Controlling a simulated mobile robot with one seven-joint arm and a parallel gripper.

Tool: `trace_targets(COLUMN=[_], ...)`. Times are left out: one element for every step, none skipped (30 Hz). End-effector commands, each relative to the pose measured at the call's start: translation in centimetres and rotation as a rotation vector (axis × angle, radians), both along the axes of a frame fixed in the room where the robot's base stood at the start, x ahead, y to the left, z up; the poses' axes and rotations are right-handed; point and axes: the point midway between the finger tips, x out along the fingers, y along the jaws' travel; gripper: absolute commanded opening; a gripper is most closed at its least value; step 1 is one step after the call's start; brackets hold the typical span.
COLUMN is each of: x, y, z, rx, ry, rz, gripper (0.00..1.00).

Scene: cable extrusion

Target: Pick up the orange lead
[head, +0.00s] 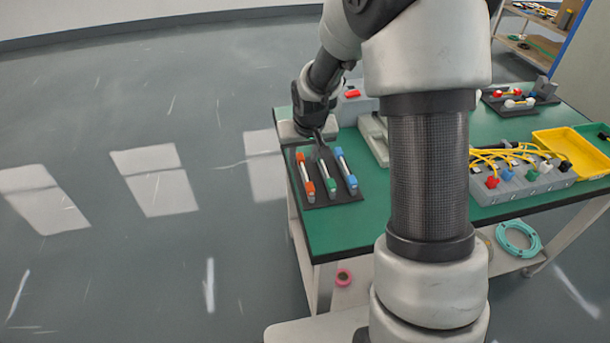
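The orange lead (304,172), a pale rod with orange ends, lies at the left side of a dark tray (336,199) on the green table. A green-ended lead (331,186) lies in the middle and a blue-ended lead (345,167) at the right. My gripper (321,153) points down over the far part of the tray, by the far end of the green-ended lead, which it hides. It is to the right of the orange lead's far end and appears apart from it. Its fingers are too small and dark to tell open from shut.
The green table (375,215) has clear space right of the tray. A grey block with coloured plugs (525,182) and yellow cables stands further right, beside a yellow bin (572,150). Another dark tray (521,98) with leads is at the far right.

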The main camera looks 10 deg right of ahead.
Motion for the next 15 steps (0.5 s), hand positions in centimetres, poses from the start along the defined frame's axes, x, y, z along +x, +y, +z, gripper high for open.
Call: trace_targets(x=[0.21,0.32,0.44,0.49,0.53,0.57,0.58,0.58,0.58,0.58,0.57,0.57,0.57,0.57,0.57], y=[0.03,0.02,0.02,0.02,0.02,0.01,0.01,0.01,0.01,0.02,0.02,0.02,0.02,0.02,0.02], z=[-0.83,-1.05,-1.27,-1.38,-1.45,-1.48,-1.46,-1.44,-1.42,-1.42,-1.41,-1.41,-1.41,-1.41,-1.40], rx=[0.000,0.000,0.000,0.000,0.000,0.000,0.000,0.000,0.000,0.000,0.000,0.000,0.000,0.000,0.000], ry=[0.002,0.002,0.002,0.001,0.001,0.001,0.001,0.000,0.000,0.000,0.000,0.000,0.000,0.000,0.000], rz=[0.000,0.000,0.000,0.000,0.000,-0.001,-0.001,-0.001,-0.001,-0.001,-0.001,-0.001,-0.001,-0.001,-0.001], gripper=[0.38,0.38,0.38,0.38,0.38,0.38,0.38,0.38,0.38,0.38,0.38,0.32,0.27,0.22,0.16])
